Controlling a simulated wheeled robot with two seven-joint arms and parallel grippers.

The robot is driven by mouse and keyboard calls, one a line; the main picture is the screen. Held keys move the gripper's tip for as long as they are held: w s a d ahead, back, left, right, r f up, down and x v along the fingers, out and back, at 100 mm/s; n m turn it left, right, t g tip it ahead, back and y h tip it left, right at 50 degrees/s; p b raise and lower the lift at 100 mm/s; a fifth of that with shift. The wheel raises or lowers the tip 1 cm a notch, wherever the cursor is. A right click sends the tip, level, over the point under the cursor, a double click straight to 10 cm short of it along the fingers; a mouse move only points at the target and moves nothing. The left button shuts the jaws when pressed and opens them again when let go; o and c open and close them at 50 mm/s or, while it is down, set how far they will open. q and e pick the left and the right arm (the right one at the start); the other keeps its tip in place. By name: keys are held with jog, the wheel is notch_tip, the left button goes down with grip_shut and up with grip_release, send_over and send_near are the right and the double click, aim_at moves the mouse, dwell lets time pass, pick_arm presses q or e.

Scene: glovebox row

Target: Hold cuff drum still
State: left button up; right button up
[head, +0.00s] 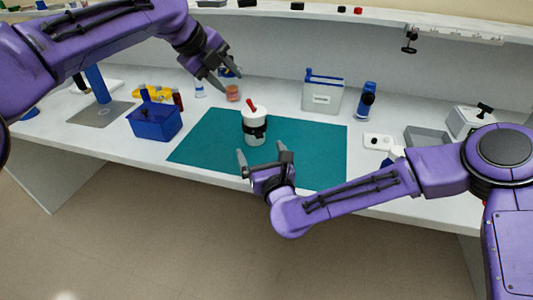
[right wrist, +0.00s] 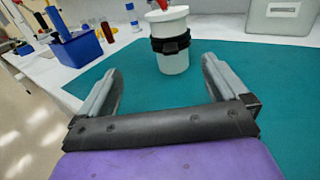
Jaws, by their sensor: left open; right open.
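The cuff drum (head: 256,134) is a white upright cylinder with a black band around it and a red piece on top. It stands on the teal mat (head: 205,144). In the right wrist view the drum (right wrist: 174,58) is ahead of my right gripper, between the lines of its fingers but beyond the tips. My right gripper (head: 262,156) is open and empty, just in front of the drum. My left gripper (head: 227,82) is open in the air, above and behind the drum to the left, touching nothing that I can make out.
A blue bin (head: 154,122) stands left of the mat. A small orange-red jar (head: 232,93) is behind it, below my left gripper. A white container (head: 322,95) and a blue bottle (head: 367,98) stand at the back. A grey tray (head: 428,138) is at right. The mat's right part is clear.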

aim_at(257, 131)
jog(key=shift+w+d+m+h, duration=0.15)
jog(key=shift+d+m+h, duration=0.15)
jog(key=shift+d+h, duration=0.15)
jog(key=shift+w+d, duration=0.1)
jog(key=shift+w, duration=0.25)
jog(key=x, duration=0.9)
jog(key=shift+w, duration=0.35)
jog(key=c, duration=1.1)
